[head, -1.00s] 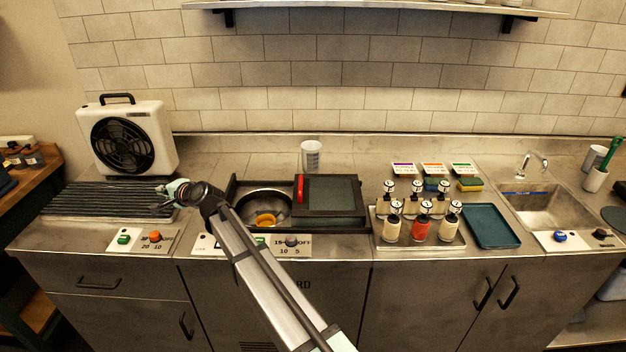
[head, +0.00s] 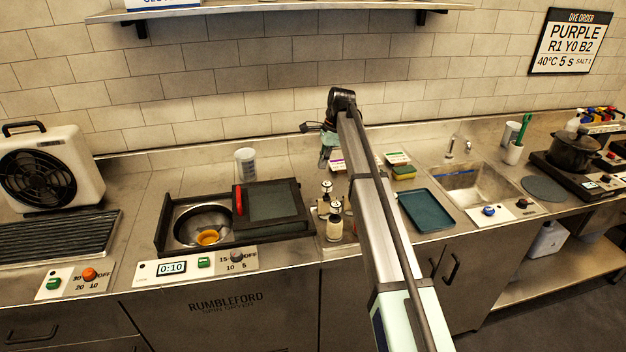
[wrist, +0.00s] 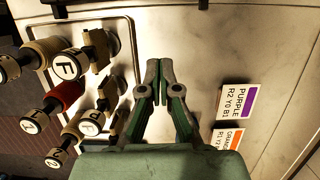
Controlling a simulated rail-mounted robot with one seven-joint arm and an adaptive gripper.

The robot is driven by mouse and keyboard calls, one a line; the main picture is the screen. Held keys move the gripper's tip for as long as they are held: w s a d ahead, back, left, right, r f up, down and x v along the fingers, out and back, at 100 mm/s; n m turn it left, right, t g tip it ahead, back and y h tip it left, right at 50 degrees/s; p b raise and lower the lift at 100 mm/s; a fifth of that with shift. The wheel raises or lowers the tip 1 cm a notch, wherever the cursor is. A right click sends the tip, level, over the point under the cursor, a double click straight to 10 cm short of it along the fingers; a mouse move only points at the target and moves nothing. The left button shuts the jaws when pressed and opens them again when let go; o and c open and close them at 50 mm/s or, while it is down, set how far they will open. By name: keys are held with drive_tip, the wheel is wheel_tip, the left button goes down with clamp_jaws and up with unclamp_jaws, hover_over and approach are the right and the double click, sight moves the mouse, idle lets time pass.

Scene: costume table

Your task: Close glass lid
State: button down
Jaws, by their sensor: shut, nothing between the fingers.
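The spin dryer's dark-framed glass lid (head: 277,206) lies to the right of the round metal drum (head: 203,219), leaving the drum uncovered. A red handle (head: 239,200) stands at the lid's left edge. A yellow-orange item (head: 207,237) lies inside the drum. My gripper (head: 325,155) is up and to the right of the lid, above the counter behind the dye bottles. In the wrist view my gripper (wrist: 160,66) has its fingertips together with nothing between them, and the lid is out of that view.
Dye bottles (head: 334,228) stand on a tray right of the dryer, partly hidden by my arm; several show in the wrist view (wrist: 66,97). A measuring cup (head: 245,164) stands behind the dryer. A teal tray (head: 427,211) and a sink (head: 474,188) lie further right.

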drive_tip(key=p+x, duration=0.3)
drive_tip(key=x, duration=0.6)
drive_tip(key=shift+s+a, duration=0.1)
drive_tip(key=shift+a, duration=0.05)
drive_tip(key=a+p, duration=0.1)
drive_tip(key=s+a, duration=0.1)
drive_tip(key=a, duration=0.1)
drive_tip(key=shift+f+p, duration=0.25)
drive_tip(key=shift+p, duration=0.1)
drive_tip(key=shift+a+f, duration=0.15)
drive_tip(key=shift+a, duration=0.35)
